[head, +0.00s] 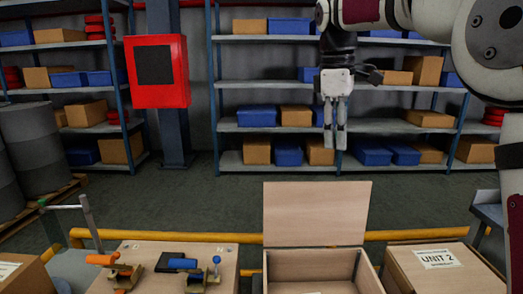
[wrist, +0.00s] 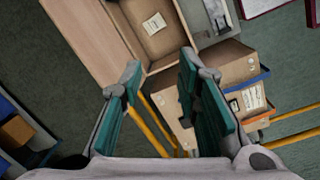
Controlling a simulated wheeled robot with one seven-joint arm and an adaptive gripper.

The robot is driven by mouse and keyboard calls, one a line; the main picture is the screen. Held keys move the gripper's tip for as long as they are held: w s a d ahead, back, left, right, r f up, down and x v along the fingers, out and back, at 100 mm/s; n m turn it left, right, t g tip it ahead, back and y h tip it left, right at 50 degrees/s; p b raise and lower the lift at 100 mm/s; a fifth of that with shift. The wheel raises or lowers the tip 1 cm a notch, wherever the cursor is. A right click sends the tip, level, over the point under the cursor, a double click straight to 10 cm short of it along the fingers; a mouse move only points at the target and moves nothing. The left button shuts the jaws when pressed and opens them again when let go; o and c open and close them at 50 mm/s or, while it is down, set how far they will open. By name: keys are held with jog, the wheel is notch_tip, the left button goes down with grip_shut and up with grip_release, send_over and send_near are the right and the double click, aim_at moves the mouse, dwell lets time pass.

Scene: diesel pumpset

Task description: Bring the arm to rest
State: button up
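My gripper (head: 335,138) hangs from my raised arm at the upper right of the head view, with its fingers pointing down. In the wrist view my gripper (wrist: 161,72) shows two teal-padded fingers apart, with nothing between them. It is well above the floor and touches nothing. An open wooden box (head: 315,258) with a raised lid (head: 316,212) stands below it in the head view. The box also shows beyond the fingers in the wrist view (wrist: 172,45), with a white label inside.
A closed carton marked UNIT 2 (head: 405,270) stands right of the box. A wooden board (head: 215,255) with orange- and blue-handled valves lies left. A yellow rail (head: 180,236) runs behind. Shelves (head: 290,85), a red cabinet (head: 157,72) and drums (head: 35,140) stand farther back.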

jog(key=s+d+r+m+t+p, duration=0.2)
jog(key=s+m+p, duration=0.3)
jog(key=s, duration=1.5)
jog(key=s+f+m+t, duration=0.1)
jog(key=s+f+m, duration=0.2)
jog(key=s, duration=0.5)
jog(key=s+f+m+y+p, duration=0.1)
jog(key=s+f+m, duration=0.3)
jog(key=s, duration=0.4)
jog(key=shift+d+f+t, duration=0.4)
jog(key=shift+f, duration=0.3)
